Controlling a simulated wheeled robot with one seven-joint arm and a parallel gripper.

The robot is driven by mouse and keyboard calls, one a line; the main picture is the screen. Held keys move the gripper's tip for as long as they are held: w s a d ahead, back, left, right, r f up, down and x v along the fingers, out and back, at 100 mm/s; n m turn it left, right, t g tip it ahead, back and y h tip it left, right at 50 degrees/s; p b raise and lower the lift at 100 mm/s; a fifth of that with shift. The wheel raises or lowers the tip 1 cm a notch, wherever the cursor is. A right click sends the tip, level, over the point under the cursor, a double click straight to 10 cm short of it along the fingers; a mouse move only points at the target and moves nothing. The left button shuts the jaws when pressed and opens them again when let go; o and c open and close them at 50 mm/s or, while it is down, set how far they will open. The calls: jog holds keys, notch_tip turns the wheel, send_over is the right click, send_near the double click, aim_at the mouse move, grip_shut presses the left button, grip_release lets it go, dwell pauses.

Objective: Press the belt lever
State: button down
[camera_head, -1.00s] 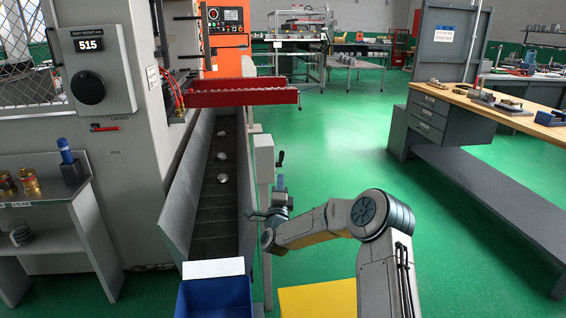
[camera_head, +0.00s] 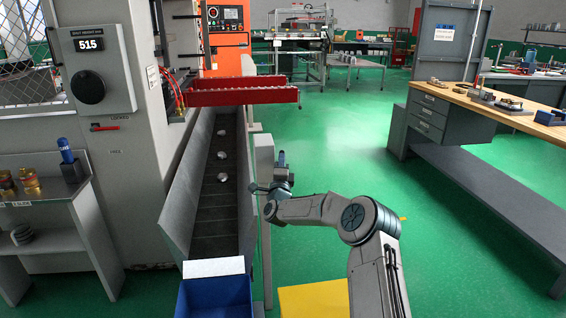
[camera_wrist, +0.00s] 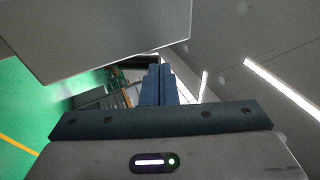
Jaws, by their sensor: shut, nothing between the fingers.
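The grey post box (camera_head: 264,150) stands at the right side of the conveyor belt (camera_head: 213,218). In the earlier head view a dark-knobbed lever juts from the right side of this box. Now my gripper (camera_head: 281,154) is at that spot and covers the lever, so its position and any contact cannot be told. My gripper is shut and empty, with its fingers pointing up. In the wrist view its blue fingers (camera_wrist: 160,70) are together, just below and right of a large grey panel, probably the post box. No lever can be made out there.
A blue bin (camera_head: 215,298) stands at the belt's near end. A red guard frame (camera_head: 240,92) spans the belt. A workbench (camera_head: 480,108) is at right, with open green floor between.

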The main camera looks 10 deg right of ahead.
jog(key=shift+w+r+n+g+y+p, duration=0.3)
jog(key=shift+w+r+g+p, duration=0.65)
jog(key=shift+g+p, duration=0.3)
jog(key=shift+w+r+n+g+y+p, duration=0.3)
jog(key=shift+w+r+g+p, duration=0.65)
jog(key=shift+p, duration=0.5)
jog(key=shift+w, duration=0.15)
jog(key=s+a+r+b, duration=0.1)
jog(key=s+a+b, duration=0.1)
jog(key=s, duration=1.1)
jog(key=shift+s+a+r+b, duration=0.3)
jog(key=shift+a+r+b, duration=0.1)
jog(key=shift+b, duration=0.3)
jog(key=shift+d, duration=0.1)
